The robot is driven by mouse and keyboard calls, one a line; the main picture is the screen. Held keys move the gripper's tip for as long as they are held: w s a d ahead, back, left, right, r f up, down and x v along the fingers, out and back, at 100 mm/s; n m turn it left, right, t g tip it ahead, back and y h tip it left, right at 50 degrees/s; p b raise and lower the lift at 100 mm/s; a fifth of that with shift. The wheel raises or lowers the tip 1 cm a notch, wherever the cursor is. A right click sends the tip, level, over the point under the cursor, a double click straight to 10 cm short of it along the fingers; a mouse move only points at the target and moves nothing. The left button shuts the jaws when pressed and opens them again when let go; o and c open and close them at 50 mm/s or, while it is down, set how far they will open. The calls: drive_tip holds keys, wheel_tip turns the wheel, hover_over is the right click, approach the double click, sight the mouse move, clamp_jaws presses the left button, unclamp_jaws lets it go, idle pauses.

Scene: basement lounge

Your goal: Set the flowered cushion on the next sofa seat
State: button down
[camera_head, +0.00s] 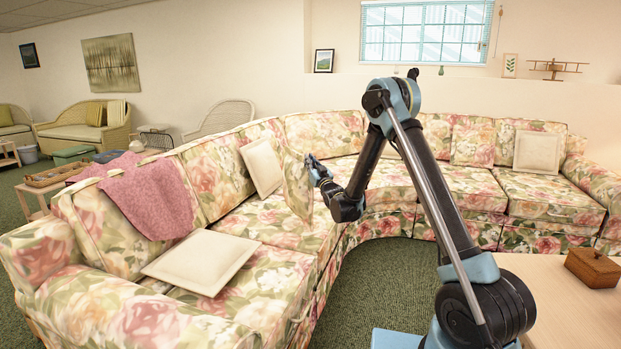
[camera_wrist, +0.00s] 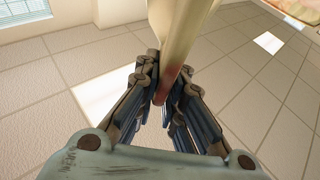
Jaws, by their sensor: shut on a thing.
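The flowered cushion (camera_head: 297,186) stands on edge above the left section of the floral sectional sofa (camera_head: 345,210), just right of a cream cushion (camera_head: 262,166). Whether its lower edge touches the seat is hard to tell. My gripper (camera_head: 314,170) is shut on its right edge. In the wrist view the cushion (camera_wrist: 180,35) shows edge-on between the fingers of my gripper (camera_wrist: 168,90). Another flowered cushion (camera_head: 473,146) leans on the backrest of the right section. The cushion's pattern blends with the sofa.
A cream cushion (camera_head: 201,261) lies flat on the near left seat. A pink throw (camera_head: 150,197) drapes over the backrest. Another cream cushion (camera_head: 537,151) leans at the far right. The curved corner seat looks clear.

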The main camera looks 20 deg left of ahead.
drive_tip(key=shift+f, duration=2.15)
drive_tip(key=c, duration=1.7)
unclamp_jaws()
drive_tip(key=shift+f, duration=0.1)
